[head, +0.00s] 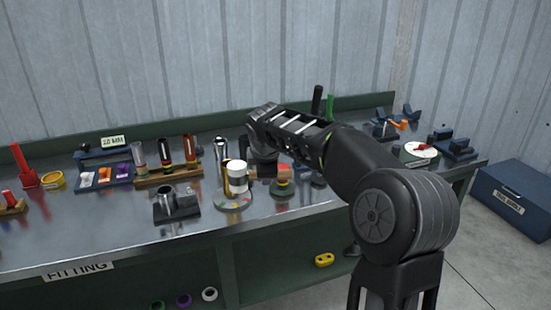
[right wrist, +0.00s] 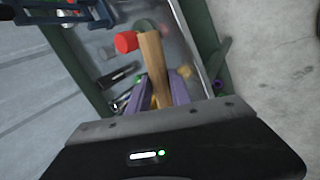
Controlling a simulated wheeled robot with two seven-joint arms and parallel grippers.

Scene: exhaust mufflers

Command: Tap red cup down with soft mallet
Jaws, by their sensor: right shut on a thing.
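My right gripper (right wrist: 160,88) is shut on a wooden handle (right wrist: 153,58), which lies between its purple fingers in the right wrist view. A red cylinder (right wrist: 125,42) and a green part (right wrist: 147,25) show at the handle's far end; I take them for the mallet head. In the head view my right arm reaches in from the right over the bench, and its gripper is mostly hidden behind the white cylinder and the arm. I cannot single out the red cup with certainty; a small red piece (head: 9,197) stands on a wooden block at far left. My left gripper is out of view.
A white cylinder (head: 237,176) and chrome tube (head: 221,150) stand near the bench middle. A grey tube fixture (head: 176,203) and wooden rack (head: 169,175) are left of them. A white dial (head: 421,151) is at right.

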